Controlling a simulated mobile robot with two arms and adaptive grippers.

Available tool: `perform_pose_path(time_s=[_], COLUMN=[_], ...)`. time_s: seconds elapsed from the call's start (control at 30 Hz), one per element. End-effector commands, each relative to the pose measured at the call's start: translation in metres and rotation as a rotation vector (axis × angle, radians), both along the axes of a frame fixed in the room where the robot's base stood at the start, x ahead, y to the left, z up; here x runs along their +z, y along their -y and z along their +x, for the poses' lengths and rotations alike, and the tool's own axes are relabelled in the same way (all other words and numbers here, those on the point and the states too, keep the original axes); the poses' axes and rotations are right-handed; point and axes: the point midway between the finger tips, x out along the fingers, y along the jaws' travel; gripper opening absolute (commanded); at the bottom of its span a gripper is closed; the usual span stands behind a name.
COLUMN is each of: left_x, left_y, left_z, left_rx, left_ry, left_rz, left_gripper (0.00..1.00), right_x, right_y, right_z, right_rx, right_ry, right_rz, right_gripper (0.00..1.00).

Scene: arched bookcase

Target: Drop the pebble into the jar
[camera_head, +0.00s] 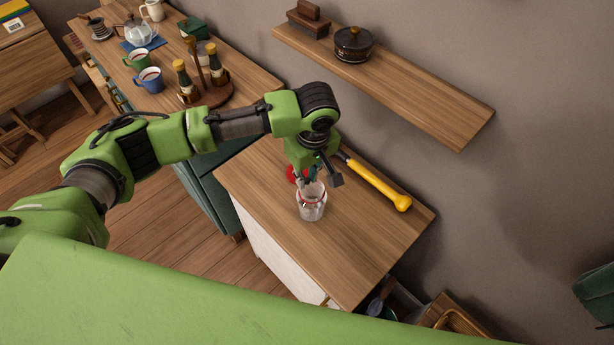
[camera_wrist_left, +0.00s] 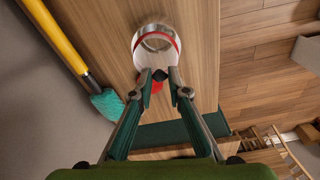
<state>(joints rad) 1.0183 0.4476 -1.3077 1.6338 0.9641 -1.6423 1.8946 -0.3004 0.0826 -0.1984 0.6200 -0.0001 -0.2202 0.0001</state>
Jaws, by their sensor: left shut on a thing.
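The clear glass jar (camera_head: 312,208) stands upright and open on the wooden cabinet top, with a red ring round its neck. In the left wrist view the jar (camera_wrist_left: 139,59) is seen from above, just beyond the fingertips. My left gripper (camera_head: 308,181) points down at the jar's mouth, on its far side in the head view. In the wrist view its fingers (camera_wrist_left: 160,76) are nearly closed on a small dark grey pebble (camera_wrist_left: 160,75). Whether the pebble is over the opening is hard to tell. My right gripper is not in view.
A red thing (camera_head: 293,174) sits behind the jar, partly hidden by my gripper. A wall shelf (camera_head: 425,95) is above. The cabinet top's front (camera_head: 345,265) is clear.

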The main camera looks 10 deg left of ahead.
Motion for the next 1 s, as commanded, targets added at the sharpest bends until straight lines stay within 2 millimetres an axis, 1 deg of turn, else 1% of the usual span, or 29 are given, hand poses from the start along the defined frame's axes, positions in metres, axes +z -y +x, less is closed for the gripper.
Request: perform_pose_path(time_s=[0.03,0.27,0.3,0.37,0.67,0.77,0.87,1.0], left_x=[-0.002,-0.001,-0.001,-0.001,-0.001,0.003,0.014,0.042], left_y=[0.000,0.000,0.000,0.000,0.000,0.001,0.002,0.005], left_z=[0.000,0.000,0.000,0.000,0.000,0.000,0.000,-0.002], left_rx=[0.000,0.000,0.000,0.000,0.000,0.000,-0.001,-0.003], left_ry=[0.001,0.000,0.000,0.000,0.000,0.001,0.002,0.003], left_rz=[0.001,0.000,0.000,0.000,0.000,-0.001,-0.002,-0.003], left_gripper=[0.08,0.08,0.21,0.35,0.35,0.35,0.35,0.35], right_x=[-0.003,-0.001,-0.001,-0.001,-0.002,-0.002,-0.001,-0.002], right_y=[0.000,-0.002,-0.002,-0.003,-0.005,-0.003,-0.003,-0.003], right_z=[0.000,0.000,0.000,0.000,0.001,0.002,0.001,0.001], right_rx=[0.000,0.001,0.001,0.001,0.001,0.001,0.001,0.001], right_ry=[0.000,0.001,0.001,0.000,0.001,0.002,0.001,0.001], right_rz=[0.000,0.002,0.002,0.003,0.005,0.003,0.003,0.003], right_gripper=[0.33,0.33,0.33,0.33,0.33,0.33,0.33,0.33])
